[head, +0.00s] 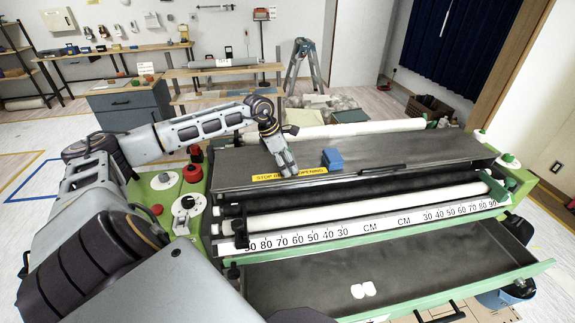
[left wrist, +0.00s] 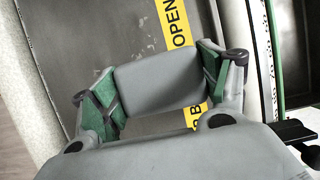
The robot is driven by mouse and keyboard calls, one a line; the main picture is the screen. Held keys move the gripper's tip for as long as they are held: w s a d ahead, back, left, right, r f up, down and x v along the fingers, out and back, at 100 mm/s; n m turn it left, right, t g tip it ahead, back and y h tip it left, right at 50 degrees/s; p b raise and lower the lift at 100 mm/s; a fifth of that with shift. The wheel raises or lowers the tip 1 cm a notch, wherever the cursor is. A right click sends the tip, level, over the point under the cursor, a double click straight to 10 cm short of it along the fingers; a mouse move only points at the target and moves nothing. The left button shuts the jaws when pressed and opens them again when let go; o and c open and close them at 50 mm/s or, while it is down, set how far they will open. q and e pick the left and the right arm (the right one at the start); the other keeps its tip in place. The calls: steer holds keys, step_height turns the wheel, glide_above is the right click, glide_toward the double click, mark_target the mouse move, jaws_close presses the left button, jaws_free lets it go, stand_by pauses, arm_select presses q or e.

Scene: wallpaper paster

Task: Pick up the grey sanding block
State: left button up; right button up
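The grey sanding block (left wrist: 158,80) shows in the left wrist view as a plain grey slab. It lies over the yellow label on the machine's dark lid. The green finger pads of my left gripper (left wrist: 160,84) stand against its two opposite sides with no clear gap, so the gripper looks shut on it. In the head view my left gripper (head: 287,168) points down at the lid (head: 225,165), near its front edge by the yellow label. The block is hidden there. I cannot tell whether it is clear of the lid. My right gripper is not in view.
A blue block (head: 332,158) sits on the lid just right of my left gripper. White rollers and a ruler strip (head: 380,227) run along the machine's front, above an open tray (head: 300,280). Red and white knobs (head: 193,172) stand at the left end.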

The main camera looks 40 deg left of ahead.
arm_select(q)
steer(key=c, duration=0.3)
steer(key=shift+c, duration=0.2)
steer(key=shift+r, duration=0.2)
step_height(320, 180, up, 8)
steer(key=shift+r, duration=0.75)
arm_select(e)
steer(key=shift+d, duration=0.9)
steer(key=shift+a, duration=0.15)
